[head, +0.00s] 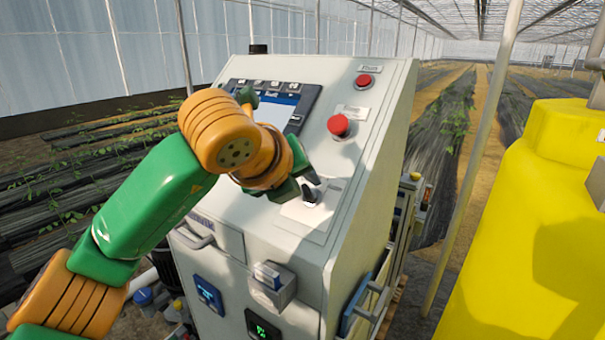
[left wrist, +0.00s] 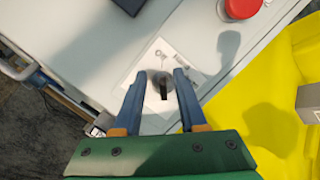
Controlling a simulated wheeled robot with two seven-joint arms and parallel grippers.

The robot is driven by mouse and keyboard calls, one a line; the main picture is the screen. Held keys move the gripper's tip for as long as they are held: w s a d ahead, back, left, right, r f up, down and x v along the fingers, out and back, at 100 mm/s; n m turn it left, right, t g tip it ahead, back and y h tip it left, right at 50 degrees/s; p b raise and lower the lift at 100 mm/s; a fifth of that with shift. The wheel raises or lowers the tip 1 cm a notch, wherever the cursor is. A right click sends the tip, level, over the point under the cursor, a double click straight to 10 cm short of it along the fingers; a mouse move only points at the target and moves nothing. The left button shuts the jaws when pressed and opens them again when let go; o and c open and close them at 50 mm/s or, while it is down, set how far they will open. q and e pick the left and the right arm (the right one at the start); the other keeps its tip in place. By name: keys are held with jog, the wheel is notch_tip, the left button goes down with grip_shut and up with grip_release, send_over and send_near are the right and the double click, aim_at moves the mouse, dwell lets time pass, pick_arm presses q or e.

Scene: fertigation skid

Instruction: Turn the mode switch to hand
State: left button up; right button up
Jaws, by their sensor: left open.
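The mode switch (head: 312,195) is a dark knob on a white label plate on the cabinet's sloped panel. In the left wrist view the switch (left wrist: 162,85) shows a black handle on a grey round base. My left gripper (head: 306,182) is at the switch. In the left wrist view its two blue-grey fingers (left wrist: 158,92) stand apart, one on each side of the knob, with gaps showing. My right gripper is in neither view.
Two red buttons, a larger one (head: 339,125) and a smaller one (head: 364,80), sit above the switch. A screen (head: 275,110) is partly behind my left arm. A yellow tank (head: 535,230) stands to the right. A handle (head: 195,238) juts from the cabinet front.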

pick_arm(q)
jog(key=shift+w+d+f, duration=0.3)
jog(key=shift+w+d, duration=0.05)
jog(key=shift+s+a+r, duration=0.1)
jog(key=shift+s, duration=0.1)
jog(key=c, duration=0.6)
grip_shut()
